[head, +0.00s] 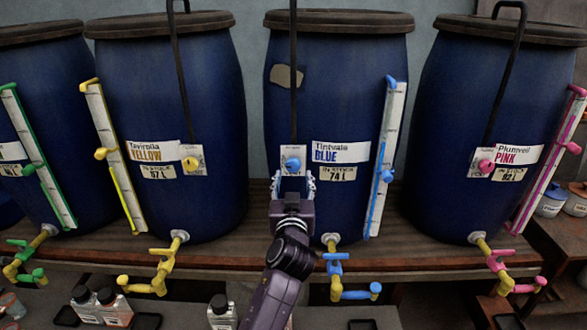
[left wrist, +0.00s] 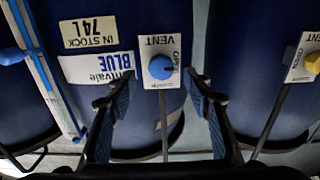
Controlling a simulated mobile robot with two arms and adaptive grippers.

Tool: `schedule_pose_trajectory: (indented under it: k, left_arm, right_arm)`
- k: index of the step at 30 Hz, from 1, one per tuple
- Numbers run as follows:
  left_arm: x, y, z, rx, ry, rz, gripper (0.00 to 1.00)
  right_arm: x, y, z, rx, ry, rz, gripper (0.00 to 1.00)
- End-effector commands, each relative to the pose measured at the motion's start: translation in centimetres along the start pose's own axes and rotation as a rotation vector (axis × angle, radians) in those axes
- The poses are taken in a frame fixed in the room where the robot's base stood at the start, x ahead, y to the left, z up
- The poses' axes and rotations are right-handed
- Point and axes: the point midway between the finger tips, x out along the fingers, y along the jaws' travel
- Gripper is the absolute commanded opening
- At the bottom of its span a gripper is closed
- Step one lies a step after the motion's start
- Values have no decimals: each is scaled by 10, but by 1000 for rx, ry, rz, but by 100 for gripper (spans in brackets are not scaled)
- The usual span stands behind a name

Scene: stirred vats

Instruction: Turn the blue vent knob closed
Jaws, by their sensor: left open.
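The blue vent knob (head: 292,164) is on a white plate on the front of the blue vat, left of its label. It also shows in the left wrist view (left wrist: 161,67), where the plate reads VENT upside down and a partly covered word curves beside the knob. My left gripper (head: 294,180) points at the plate from below in the head view. In the left wrist view its open fingers (left wrist: 162,90) stand on either side of the plate, with the knob between and beyond them. They look apart from the knob. My right gripper is in no view.
The blue vat (head: 338,70) stands between the yellow (head: 170,75) and pink (head: 455,110) vats on a wooden bench. A blue-trimmed gauge (head: 390,155) is right of the label, and a blue tap (head: 340,270) sits below. A dark rod (head: 293,80) rises above the knob.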

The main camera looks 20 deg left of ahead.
Motion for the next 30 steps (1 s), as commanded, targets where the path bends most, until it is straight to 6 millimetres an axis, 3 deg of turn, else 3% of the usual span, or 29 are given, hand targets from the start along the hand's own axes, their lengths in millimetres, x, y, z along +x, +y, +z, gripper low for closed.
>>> schedule_pose_trajectory:
  k: [6,12,24,30]
  left_arm:
    - [32,-1,-2,4,0,-1,47]
    - [49,0,0,4,0,0,47]
    - [54,0,1,2,0,1,47]
    - [54,0,1,2,-1,1,25]
  right_arm:
    - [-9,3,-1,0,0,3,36]
    - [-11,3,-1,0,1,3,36]
    - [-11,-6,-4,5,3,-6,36]
    - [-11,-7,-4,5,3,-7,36]
